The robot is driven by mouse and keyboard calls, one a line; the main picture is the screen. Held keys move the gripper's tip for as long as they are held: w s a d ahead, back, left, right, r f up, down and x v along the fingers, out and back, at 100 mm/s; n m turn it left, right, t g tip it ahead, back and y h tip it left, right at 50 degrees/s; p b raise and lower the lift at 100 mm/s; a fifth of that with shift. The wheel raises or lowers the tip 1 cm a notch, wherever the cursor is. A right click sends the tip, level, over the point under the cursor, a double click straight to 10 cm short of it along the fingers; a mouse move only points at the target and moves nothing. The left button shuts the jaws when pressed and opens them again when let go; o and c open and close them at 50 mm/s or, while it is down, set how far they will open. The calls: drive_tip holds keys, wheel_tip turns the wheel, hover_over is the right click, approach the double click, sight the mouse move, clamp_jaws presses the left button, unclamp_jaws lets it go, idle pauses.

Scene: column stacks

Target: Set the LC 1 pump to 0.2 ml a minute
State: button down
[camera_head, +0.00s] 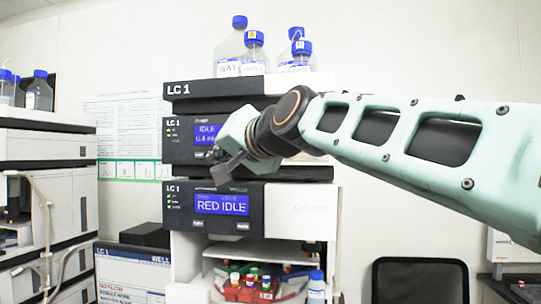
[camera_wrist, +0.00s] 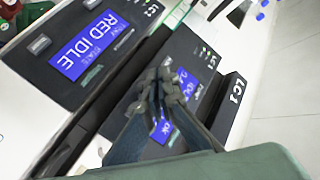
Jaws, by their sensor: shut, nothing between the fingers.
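The LC 1 stack stands in the middle of the head view. Its pump module (camera_head: 183,141) has a blue display (camera_head: 207,129) reading "IDLE" and what looks like "0.4 m", its right part cut off by my arm. My gripper (camera_head: 222,172) is shut and empty, in front of the stack near the lower right of this display. In the wrist view the shut fingers (camera_wrist: 164,88) cover part of the pump display (camera_wrist: 160,131) and panel. I cannot tell whether the fingertips touch the panel. The pump's buttons are hidden or too small to make out.
Below the pump, another LC 1 module (camera_head: 270,222) shows "RED IDLE". Blue-capped bottles (camera_head: 253,55) stand on top of the stack. A tray of coloured vials (camera_head: 250,290) sits in the open bay below. Another stack (camera_head: 45,160) stands at left, and a black chair (camera_head: 420,280) at lower right.

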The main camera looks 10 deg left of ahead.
drive_tip(key=shift+s, duration=1)
idle(1.2)
